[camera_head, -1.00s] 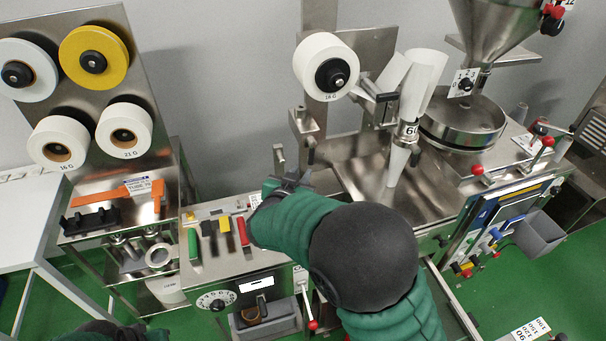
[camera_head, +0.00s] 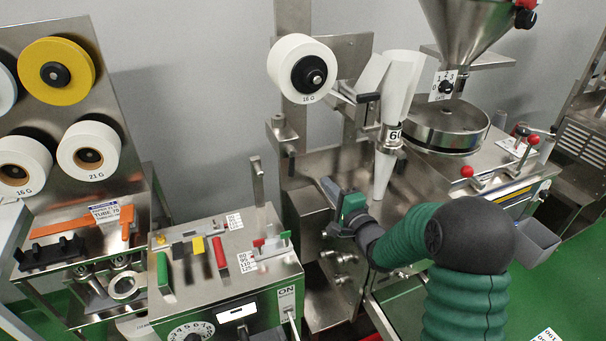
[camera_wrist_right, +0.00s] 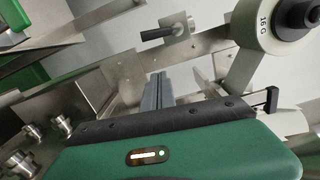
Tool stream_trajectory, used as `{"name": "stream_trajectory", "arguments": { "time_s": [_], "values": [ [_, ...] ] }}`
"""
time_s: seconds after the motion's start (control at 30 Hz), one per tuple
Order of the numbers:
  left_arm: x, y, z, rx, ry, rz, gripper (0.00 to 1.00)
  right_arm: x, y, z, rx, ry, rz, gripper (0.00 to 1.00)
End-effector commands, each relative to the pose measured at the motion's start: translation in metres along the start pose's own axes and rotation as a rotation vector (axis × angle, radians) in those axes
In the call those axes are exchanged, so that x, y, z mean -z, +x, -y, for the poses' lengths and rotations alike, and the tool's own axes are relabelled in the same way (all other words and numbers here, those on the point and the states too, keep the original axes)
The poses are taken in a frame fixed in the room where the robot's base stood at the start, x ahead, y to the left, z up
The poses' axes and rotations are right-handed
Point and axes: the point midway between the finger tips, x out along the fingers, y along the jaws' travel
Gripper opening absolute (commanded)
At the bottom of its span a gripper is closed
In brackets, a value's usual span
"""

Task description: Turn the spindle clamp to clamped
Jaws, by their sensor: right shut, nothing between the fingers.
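A white paper roll marked 16 G (camera_head: 301,68) sits on a spindle with a black hub (camera_head: 314,71) on the steel upright. A steel block (camera_head: 282,127) with a dark lever is left of and below the roll. In the wrist view the block (camera_wrist_right: 179,27) has its black lever (camera_wrist_right: 158,34) pointing left. Another black-ended lever (camera_head: 369,97) is right of the roll. I cannot tell which is the spindle clamp. My right gripper (camera_head: 328,187) is shut and empty, below the roll and apart from both levers. Its fingers show in the wrist view (camera_wrist_right: 157,88).
A steel bench (camera_head: 215,275) with coloured handles and a thin upright post (camera_head: 257,180) is left of my right gripper. A forming tube (camera_head: 385,170) and hopper (camera_head: 470,35) stand right. A panel with tape rolls (camera_head: 115,115) is far left.

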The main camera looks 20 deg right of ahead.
Motion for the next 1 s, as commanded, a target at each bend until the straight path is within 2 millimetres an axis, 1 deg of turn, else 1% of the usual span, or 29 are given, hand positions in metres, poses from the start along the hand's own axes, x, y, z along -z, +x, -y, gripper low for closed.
{"name": "stream_trajectory", "arguments": {
  "time_s": [0.03,0.1,0.3,0.4,0.57,0.67,1.0],
  "values": [
    [0.001,-0.003,0.000,0.000,0.000,0.000,0.36,0.000,0.011,0.001,0.000,0.000,0.001,0.00],
    [0.001,-0.005,0.000,0.000,0.000,0.000,0.36,0.000,0.027,0.001,0.000,0.000,0.000,0.00],
    [0.003,-0.012,0.000,0.000,0.000,0.000,0.36,0.000,0.070,0.001,0.000,-0.001,0.000,0.00],
    [0.004,-0.016,0.000,0.000,0.000,0.000,0.36,-0.020,0.073,0.002,-0.001,-0.001,0.002,0.00],
    [0.004,-0.019,0.000,0.000,0.000,0.000,0.36,-0.036,0.077,0.001,0.000,-0.002,0.000,0.00],
    [0.004,-0.019,0.000,0.000,0.000,0.000,0.36,-0.038,0.078,0.001,0.000,-0.002,-0.003,0.00],
    [0.004,-0.018,0.000,0.000,0.000,0.000,0.36,-0.038,0.078,0.000,0.000,0.001,-0.003,0.00]
  ]
}}
